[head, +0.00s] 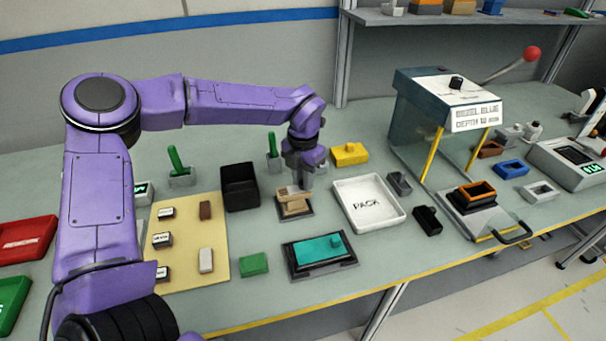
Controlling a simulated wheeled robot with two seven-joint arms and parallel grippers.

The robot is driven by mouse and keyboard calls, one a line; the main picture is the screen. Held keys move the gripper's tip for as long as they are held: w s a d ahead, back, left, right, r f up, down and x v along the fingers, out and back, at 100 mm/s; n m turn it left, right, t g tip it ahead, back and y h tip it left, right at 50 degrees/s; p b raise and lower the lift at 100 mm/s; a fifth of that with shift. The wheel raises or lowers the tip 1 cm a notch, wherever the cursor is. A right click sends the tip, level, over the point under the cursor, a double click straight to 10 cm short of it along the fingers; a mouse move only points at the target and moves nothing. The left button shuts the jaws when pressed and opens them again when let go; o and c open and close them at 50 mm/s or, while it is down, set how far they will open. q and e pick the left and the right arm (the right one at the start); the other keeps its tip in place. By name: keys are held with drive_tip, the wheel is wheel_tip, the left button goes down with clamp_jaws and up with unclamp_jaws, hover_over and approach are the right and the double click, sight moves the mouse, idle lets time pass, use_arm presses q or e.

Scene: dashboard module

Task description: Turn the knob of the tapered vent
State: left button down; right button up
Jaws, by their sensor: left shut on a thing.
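A tan slatted block, which looks like the tapered vent (296,209), sits on a dark square base on the bench in the middle of the head view. My left gripper (298,187) points down over it from behind and is shut on its knob. The fingers hide the knob, so I cannot see how it is turned. My right gripper is not in view.
A black bin (240,188) stands just left of the vent and a white tray (395,222) marked PACK stands right. A teal module (315,250) lies in front, a yellow block (349,154) behind. My purple arm covers the left side.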

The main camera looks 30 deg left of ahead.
use_arm(q)
drive_tip(key=m+p, duration=0.3)
drive_tip(key=shift+r, duration=0.25)
drive_tip(key=m+p, duration=0.4)
drive_tip(key=m, duration=0.1)
drive_tip(key=m+p, duration=0.3)
drive_tip(key=m, duration=0.1)
drive_tip(key=shift+f+m+p, duration=0.2)
drive_tip(key=shift+m+p, duration=0.85)
drive_tip(key=shift+m, duration=0.95)
drive_tip(key=c, duration=0.9)
unclamp_jaws()
drive_tip(key=shift+c, duration=0.2)
